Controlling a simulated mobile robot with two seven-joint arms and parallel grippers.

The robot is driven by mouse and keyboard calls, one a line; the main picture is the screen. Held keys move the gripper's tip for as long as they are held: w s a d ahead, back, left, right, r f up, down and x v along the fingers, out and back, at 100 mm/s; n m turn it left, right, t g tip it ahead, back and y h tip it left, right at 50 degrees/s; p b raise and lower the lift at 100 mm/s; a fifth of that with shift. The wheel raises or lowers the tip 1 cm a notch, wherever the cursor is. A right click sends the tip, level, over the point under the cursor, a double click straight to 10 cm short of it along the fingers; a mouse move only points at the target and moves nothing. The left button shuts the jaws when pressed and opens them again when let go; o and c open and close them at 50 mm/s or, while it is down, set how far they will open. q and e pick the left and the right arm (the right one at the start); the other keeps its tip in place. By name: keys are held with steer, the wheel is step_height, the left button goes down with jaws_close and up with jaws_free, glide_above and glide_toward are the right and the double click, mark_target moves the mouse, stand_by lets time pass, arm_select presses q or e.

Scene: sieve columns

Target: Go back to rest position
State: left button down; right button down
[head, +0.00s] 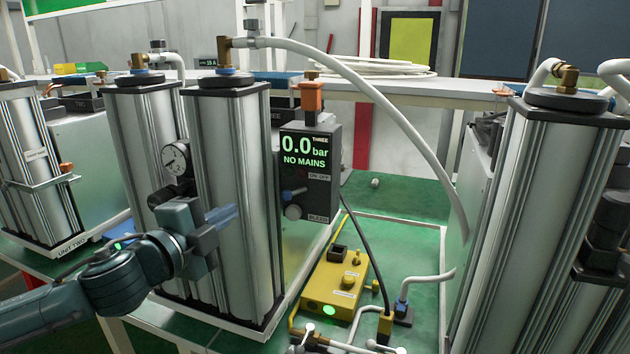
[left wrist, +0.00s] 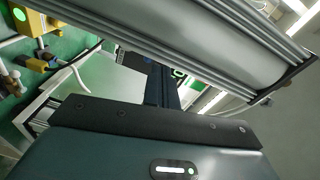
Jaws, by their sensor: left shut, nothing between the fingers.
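My left gripper (head: 222,216) is in front of the pair of silver sieve columns (head: 232,190) at the centre left of the head view. Its fingers are shut with nothing between them and point right, toward the control box. In the left wrist view the gripper's dark body fills the bottom and its shut fingers (left wrist: 161,85) point up beneath a silver column (left wrist: 200,40). I cannot tell whether the fingers touch the column. The control box (head: 309,170) reads 0.0 bar and NO MAINS. My right gripper is not in view.
A pressure gauge (head: 176,159) sits close behind my left gripper. A white hose (head: 385,105) arches from the column top to the right. A yellow box (head: 337,282) with a green light sits low at centre. Another silver column (head: 535,220) stands at right.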

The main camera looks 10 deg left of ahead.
arm_select(q)
steer(key=s+d+f+n+g+h, duration=0.1)
steer(key=s+d+f+n, duration=0.15)
steer(key=f, duration=0.35)
steer(key=s+d+f+n+g, duration=0.1)
steer(key=d+f+n, duration=0.15)
steer(key=f, duration=0.35)
steer(key=s+d+f+n+g+h, duration=0.1)
steer(key=d+f, duration=0.2)
steer(key=f, duration=0.3)
steer(key=s+d+f+n+g+y+p, duration=0.1)
steer(key=s+d+f+n+g+y, duration=0.1)
steer(key=s+f+n, duration=0.7)
steer(key=s+d+f+g, duration=0.1)
steer(key=s+f, duration=0.6)
steer(key=f, duration=0.2)
steer(key=shift+s+f+n+y, duration=0.15)
steer(key=shift+s+n+y, duration=0.1)
steer(key=shift+n+y, duration=0.05)
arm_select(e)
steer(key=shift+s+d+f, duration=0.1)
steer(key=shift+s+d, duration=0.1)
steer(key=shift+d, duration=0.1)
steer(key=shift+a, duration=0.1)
